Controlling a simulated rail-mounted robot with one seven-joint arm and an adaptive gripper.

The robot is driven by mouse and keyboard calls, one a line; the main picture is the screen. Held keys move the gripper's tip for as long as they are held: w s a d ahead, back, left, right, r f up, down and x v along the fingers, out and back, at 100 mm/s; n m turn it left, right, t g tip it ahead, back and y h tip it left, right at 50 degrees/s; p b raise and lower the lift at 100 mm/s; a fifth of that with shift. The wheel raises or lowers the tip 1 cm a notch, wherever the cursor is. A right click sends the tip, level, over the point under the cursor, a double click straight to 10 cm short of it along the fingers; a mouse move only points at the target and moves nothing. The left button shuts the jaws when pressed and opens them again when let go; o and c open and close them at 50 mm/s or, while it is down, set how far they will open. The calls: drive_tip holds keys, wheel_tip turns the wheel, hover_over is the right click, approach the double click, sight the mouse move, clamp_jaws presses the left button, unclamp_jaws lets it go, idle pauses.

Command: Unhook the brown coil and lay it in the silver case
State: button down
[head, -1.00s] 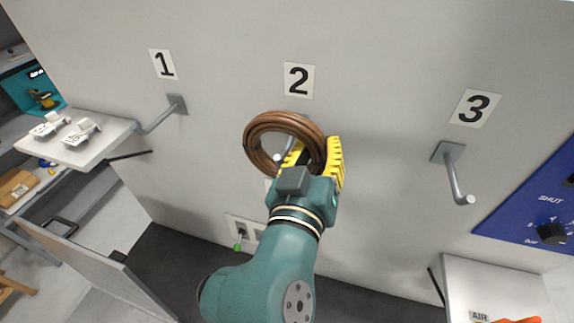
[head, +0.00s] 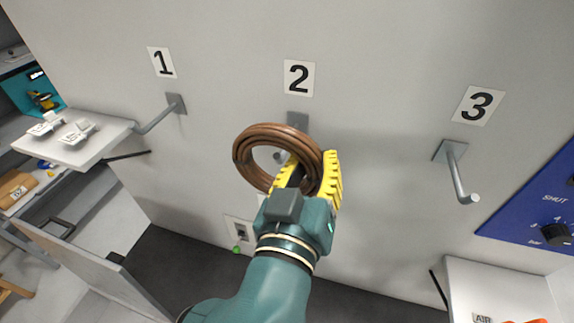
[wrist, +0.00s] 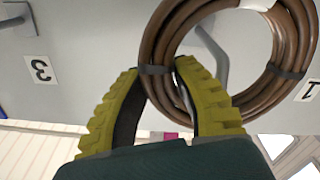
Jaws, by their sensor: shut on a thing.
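The brown coil (head: 248,165) is a wound ring with dark ties, in front of the wall below the number 2. My gripper (head: 311,168), with yellow ridged fingers, is shut on the coil's lower right side. In the wrist view the fingers (wrist: 158,78) pinch the coil (wrist: 290,35) at a dark tie. The grey hook under number 2 shows its wall plate (head: 297,120) above the coil and its tip inside the ring's opening. It also shows through the ring in the wrist view (wrist: 212,52). I cannot tell whether the coil still hangs on it. I cannot clearly identify the silver case.
Hook 1 (head: 158,116) and hook 3 (head: 457,175) are empty. A white shelf (head: 95,150) with small white items juts out at left. A grey panel (head: 90,268) stands at lower left. A blue panel (head: 535,215) with a knob and a white box (head: 490,280) are at right.

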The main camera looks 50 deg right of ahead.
drive_tip(key=shift+b+v, duration=0.45)
drive_tip(key=shift+v, duration=1.35)
drive_tip(key=b+v, duration=0.1)
drive_tip(key=v, duration=0.6)
drive_tip(key=shift+s+a, duration=0.15)
drive_tip(key=shift+a, duration=0.05)
drive_tip(key=shift+r, duration=0.15)
drive_tip(key=y+p, duration=0.2)
drive_tip(key=p, duration=0.1)
drive_tip(key=a+g+y+p, duration=0.1)
drive_tip(key=y+p, duration=0.1)
drive_tip(key=p, duration=0.1)
drive_tip(key=g+y+p, duration=0.1)
drive_tip(key=p, duration=0.2)
drive_tip(key=shift+s+a+y, duration=0.3)
drive_tip(key=shift+a+y, duration=0.1)
